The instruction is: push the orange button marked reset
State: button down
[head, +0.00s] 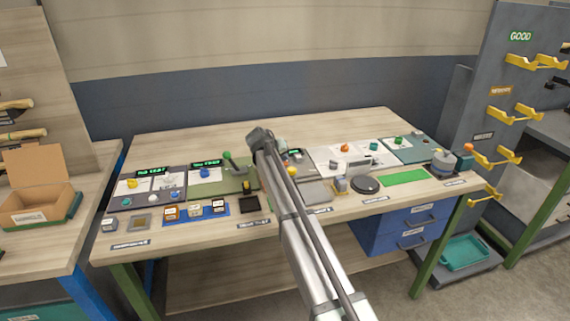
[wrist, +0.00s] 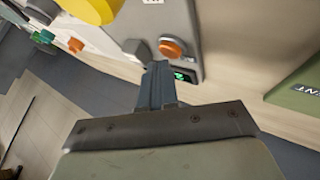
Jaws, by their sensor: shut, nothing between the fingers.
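The orange button (wrist: 173,48) is a round knob on a grey panel (wrist: 184,14) in the wrist view, and I cannot read a marking on it. A grey button (wrist: 140,49) sits just left of it. My gripper (wrist: 157,70) is shut and empty. Its fingertips appear just below the two buttons in the picture, nearer the gap between them; I cannot tell whether they touch. A lit green display (wrist: 184,75) shows beside the fingers. In the head view my arm reaches over the middle of the bench, and the fingers and orange button cannot be made out.
A large yellow knob (wrist: 95,9) is close on the left in the wrist view. A green panel (wrist: 298,94) lies at right. In the head view the wooden bench (head: 190,135) carries several control panels, a black disc (head: 365,184) and a green mat (head: 404,177).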

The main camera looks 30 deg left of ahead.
jog(key=shift+f, duration=0.35)
dwell(0.6)
jog(key=shift+r, duration=0.75)
jog(key=shift+r, duration=0.1)
jog(key=shift+r, duration=2.45)
